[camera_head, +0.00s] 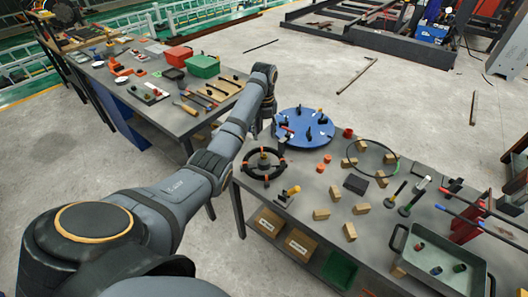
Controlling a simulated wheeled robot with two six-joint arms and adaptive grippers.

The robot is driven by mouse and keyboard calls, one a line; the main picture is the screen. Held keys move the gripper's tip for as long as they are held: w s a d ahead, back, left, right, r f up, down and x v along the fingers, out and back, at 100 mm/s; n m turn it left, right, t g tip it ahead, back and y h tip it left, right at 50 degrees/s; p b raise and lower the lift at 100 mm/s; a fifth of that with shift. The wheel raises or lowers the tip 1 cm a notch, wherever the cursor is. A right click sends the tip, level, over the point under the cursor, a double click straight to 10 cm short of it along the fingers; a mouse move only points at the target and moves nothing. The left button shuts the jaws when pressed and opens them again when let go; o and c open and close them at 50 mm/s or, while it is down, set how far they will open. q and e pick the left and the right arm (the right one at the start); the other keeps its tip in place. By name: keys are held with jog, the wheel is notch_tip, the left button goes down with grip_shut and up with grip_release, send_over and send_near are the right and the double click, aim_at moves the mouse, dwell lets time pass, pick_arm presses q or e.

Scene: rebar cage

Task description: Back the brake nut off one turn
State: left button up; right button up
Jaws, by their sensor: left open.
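My left arm reaches from the lower left to the near work table, and its wrist bends down at the table's left end. My left gripper (263,128) is small and dark there, close to the blue round plate and above the black wheel. It is open, with nothing seen in it. The black spoked wheel (250,177) has an orange-red part (264,162) at its hub. The blue round plate (315,137) carries several small dark parts. I cannot tell which small part is the brake nut. My right gripper is out of view.
The near table (300,205) also holds wooden blocks (321,214), a thin dark ring (393,150), orange pieces (320,168) and a grey-green tray (420,278). A second table behind holds red (178,55) and green (203,66) boxes. Open floor lies beyond.

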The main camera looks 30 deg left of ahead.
aim_at(264, 154)
pick_arm(q)
notch_tip(264, 154, down, 10)
jog(key=shift+f+p, duration=0.2)
jog(key=shift+p, duration=0.65)
jog(key=shift+c, duration=0.3)
grip_shut()
